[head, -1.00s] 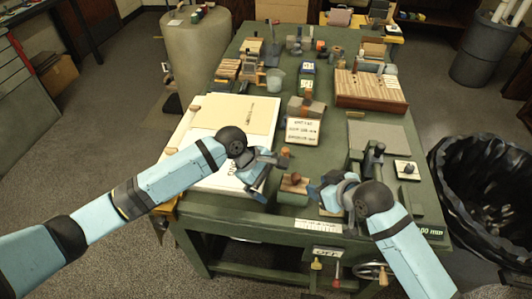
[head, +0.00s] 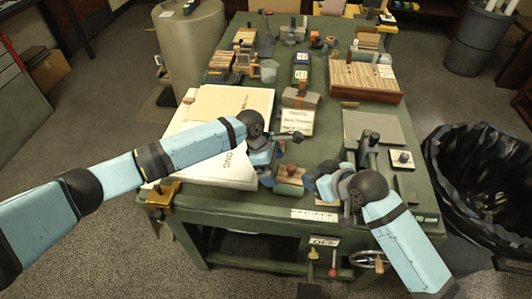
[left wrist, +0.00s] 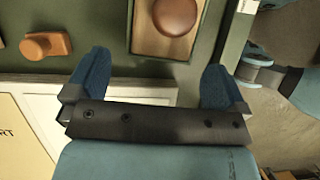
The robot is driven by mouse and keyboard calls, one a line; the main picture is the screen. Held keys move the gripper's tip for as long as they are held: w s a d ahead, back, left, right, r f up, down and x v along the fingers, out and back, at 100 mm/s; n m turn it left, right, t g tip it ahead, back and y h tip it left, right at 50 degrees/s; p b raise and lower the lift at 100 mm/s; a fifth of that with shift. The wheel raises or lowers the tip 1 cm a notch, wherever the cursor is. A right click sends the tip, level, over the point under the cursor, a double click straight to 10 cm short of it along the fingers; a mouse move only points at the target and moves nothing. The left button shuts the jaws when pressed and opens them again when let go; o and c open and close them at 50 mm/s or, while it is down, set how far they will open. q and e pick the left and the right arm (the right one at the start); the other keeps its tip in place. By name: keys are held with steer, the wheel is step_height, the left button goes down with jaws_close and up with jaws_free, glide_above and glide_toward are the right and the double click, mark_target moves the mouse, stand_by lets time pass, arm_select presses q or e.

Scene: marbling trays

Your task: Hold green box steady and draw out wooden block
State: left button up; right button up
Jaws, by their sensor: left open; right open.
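The green box (head: 288,189) stands near the front edge of the green table. The wooden block (head: 291,172) sits in its top, with a round brown knob on it. In the left wrist view the wooden block (left wrist: 146,38) is beyond the fingertips, with the knob over it. My left gripper (head: 268,180) is open at the left side of the box; its spread fingers show in the left wrist view (left wrist: 155,78) with nothing between them. My right gripper (head: 318,182) is open just right of the box. Contact with the box cannot be told.
A white tray with papers (head: 215,170) lies left of the box. A lettered card (head: 299,122) and a grey block lie behind it. A grey plate (head: 374,127) and a small knobbed tile (head: 402,160) are at the right. A black-lined bin (head: 480,180) stands beside the table.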

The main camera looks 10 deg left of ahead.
mark_target(277, 174)
arm_select(q)
steer(key=shift+x, duration=2.55)
steer(key=c, duration=1)
steer(key=shift+c, duration=0.2)
